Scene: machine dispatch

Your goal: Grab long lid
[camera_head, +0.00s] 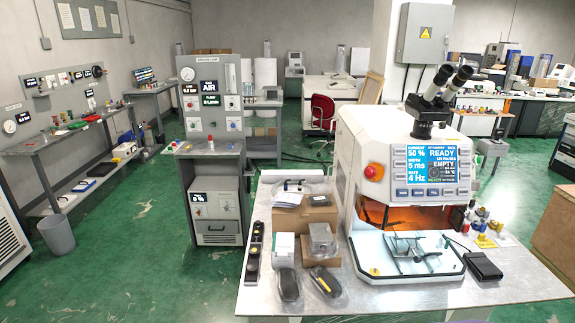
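I cannot tell for sure which thing is the long lid. Candidates lie at the left of the metal workbench (390,298). A narrow dark strip with several round parts (255,252) lies along its left edge. Two dark flat pieces, one at the left (288,285) and one at the right (325,281), lie near the front, apparently in clear bags. A grey metal box (321,240) and a pale carton (284,248) stand behind them. My gripper is not seen in this view.
A white welding machine (365,150) with a microscope and an open lower tray (405,262) fills the bench's middle. A cardboard box (303,215) stands behind the small parts; a black pedal-like box (482,265) lies right. Green floor (150,265) is clear on the left.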

